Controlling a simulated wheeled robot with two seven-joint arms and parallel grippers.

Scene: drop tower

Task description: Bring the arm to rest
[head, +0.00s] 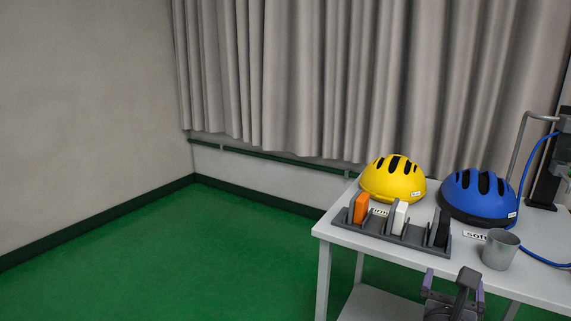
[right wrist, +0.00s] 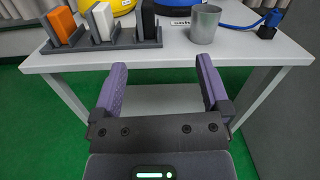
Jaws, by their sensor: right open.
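My right gripper (head: 453,284) is at the bottom of the head view, in front of the table's near edge. In the right wrist view its two purple fingers (right wrist: 162,92) stand wide apart with nothing between them. The gripper is open and empty, short of the table (right wrist: 230,47) and clear of the things on it. My left gripper is in neither view.
On the table (head: 335,236) are a grey rack (head: 395,238) with orange, white and black blocks, a yellow helmet (head: 393,183), a blue helmet (head: 480,200) and a grey cup (head: 500,250). A blue cable (head: 545,259) lies at right. Green floor at left is clear.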

